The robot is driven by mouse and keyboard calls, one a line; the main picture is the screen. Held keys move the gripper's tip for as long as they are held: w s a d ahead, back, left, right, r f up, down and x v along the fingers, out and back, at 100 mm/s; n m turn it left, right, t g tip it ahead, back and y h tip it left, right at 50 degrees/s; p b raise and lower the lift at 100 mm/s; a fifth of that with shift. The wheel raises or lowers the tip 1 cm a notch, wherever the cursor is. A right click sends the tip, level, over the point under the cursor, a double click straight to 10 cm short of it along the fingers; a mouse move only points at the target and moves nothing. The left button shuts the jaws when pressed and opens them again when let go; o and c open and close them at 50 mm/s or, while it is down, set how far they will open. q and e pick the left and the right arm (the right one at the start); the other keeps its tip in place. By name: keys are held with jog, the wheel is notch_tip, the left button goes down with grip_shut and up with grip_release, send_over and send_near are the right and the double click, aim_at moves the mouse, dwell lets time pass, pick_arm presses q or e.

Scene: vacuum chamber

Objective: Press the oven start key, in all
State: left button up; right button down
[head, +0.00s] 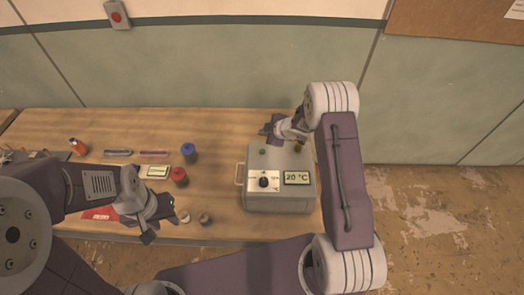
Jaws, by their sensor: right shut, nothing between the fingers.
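The oven (279,196) is a grey box at the right end of the wooden table, with a black dial (263,182) and a display (297,178) reading 20 °C. A small green key (262,152) shows on its top, towards the back left; its label is unreadable, so I cannot confirm it is the start key. My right gripper (266,130) is shut and empty, just behind the green key in the picture; its height above the oven is unclear. My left gripper (160,222) is open and empty over the table's front left part.
A metal handle (239,174) is on the oven's left side. Red (179,176) and blue (189,152) capped jars, an orange bottle (77,146), a small meter (155,172) and two small round pieces (204,219) stand to the left. The table's back middle is clear.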

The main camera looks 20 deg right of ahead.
aim_at(264, 152)
notch_tip(264, 152, down, 9)
jog(key=b, duration=0.8)
jog(key=shift+r, duration=0.1)
dwell(1.4)
jog(key=shift+f, duration=0.4)
